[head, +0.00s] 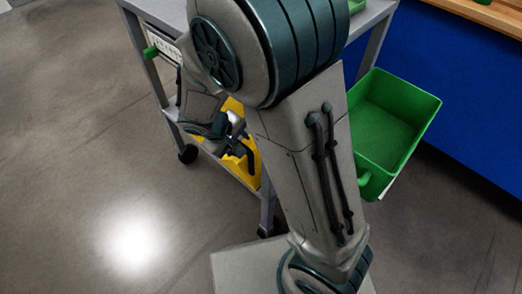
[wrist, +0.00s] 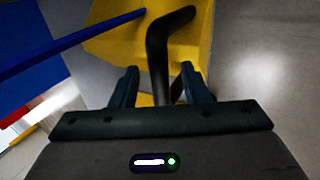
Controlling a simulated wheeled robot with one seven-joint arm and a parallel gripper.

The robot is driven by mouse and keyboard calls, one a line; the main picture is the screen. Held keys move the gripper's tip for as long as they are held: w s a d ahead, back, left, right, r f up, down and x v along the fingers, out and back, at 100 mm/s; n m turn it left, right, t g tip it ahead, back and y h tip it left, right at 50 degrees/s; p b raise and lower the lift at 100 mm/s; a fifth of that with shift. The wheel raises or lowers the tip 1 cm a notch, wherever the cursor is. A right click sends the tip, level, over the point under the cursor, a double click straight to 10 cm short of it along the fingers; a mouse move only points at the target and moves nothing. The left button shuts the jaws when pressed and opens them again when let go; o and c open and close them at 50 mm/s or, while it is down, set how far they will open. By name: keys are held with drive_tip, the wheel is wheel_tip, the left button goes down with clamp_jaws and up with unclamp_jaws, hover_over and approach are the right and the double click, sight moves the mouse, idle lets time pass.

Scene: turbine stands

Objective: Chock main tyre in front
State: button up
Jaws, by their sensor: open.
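A yellow chock (head: 252,166) rests on the lower shelf of a grey cart (head: 185,133) in the head view, partly hidden behind my arm. In the wrist view the yellow chock (wrist: 112,46) fills the top, and its bent black handle (wrist: 157,52) runs down between my fingers. My gripper (wrist: 160,84) is open, with one finger on each side of the handle. I cannot tell whether either finger touches it. My gripper (head: 236,143) shows small at the cart's shelf in the head view. No tyre is in view.
A green bin (head: 392,122) hangs at the cart's right side, near a blue cabinet (head: 455,90) with a wooden top. A blue bar (wrist: 70,45) crosses the wrist view at the left. The grey floor (head: 70,190) left of the cart is clear.

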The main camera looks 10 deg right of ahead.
idle(0.7)
clamp_jaws()
drive_tip(key=shift+r, duration=0.1)
drive_tip(key=shift+r, duration=0.1)
drive_tip(key=shift+r+p, duration=0.85)
drive_tip(key=shift+r, duration=0.55)
